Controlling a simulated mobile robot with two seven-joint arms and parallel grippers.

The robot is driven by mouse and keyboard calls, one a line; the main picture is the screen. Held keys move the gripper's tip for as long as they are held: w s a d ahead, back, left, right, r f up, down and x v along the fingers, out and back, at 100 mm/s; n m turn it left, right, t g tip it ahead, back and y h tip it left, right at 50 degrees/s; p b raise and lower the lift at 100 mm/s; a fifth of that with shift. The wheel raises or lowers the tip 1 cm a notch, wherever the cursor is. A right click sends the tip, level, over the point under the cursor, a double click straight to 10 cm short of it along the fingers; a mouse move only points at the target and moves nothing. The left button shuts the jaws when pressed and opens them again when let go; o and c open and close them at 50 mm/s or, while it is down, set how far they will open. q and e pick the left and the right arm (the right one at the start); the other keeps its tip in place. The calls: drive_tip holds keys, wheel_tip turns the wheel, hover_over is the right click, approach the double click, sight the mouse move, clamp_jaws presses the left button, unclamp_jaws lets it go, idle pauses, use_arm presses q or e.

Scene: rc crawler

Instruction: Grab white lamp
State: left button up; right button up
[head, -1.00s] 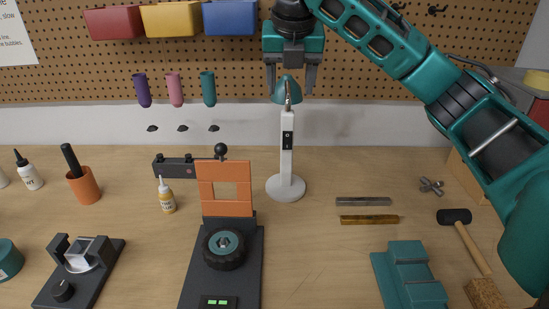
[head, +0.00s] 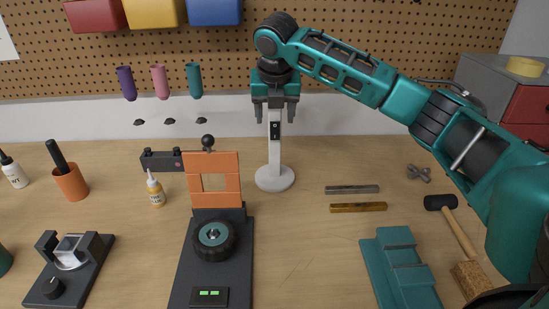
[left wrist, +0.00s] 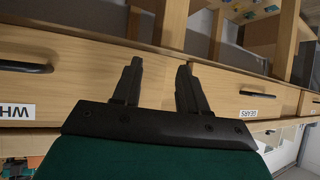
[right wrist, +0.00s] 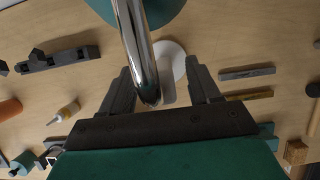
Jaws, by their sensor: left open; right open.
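The white lamp (head: 275,155) stands upright on the bench on a round white base, with a dark switch panel on its post. My right gripper (head: 275,116) is open at the top of the lamp, its fingers on either side of the upper post. The lamp's teal head is hidden behind the gripper in the head view. In the right wrist view the lamp's chrome neck (right wrist: 136,45) runs down between the open fingers of my right gripper (right wrist: 162,75), with the white base below. My left gripper (left wrist: 158,68) is open and empty, facing wooden drawers, and is out of the head view.
An orange frame (head: 213,180) and a wheel on a black stand (head: 187,270) are left of the lamp. Two metal bars, silver (head: 352,189) and brass (head: 358,207), lie to its right. A teal block (head: 400,268) and mallet (head: 455,225) lie farther right. A pegboard rises behind.

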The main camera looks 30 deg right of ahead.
drive_tip(key=shift+c, duration=0.3)
clamp_jaws()
idle(0.3)
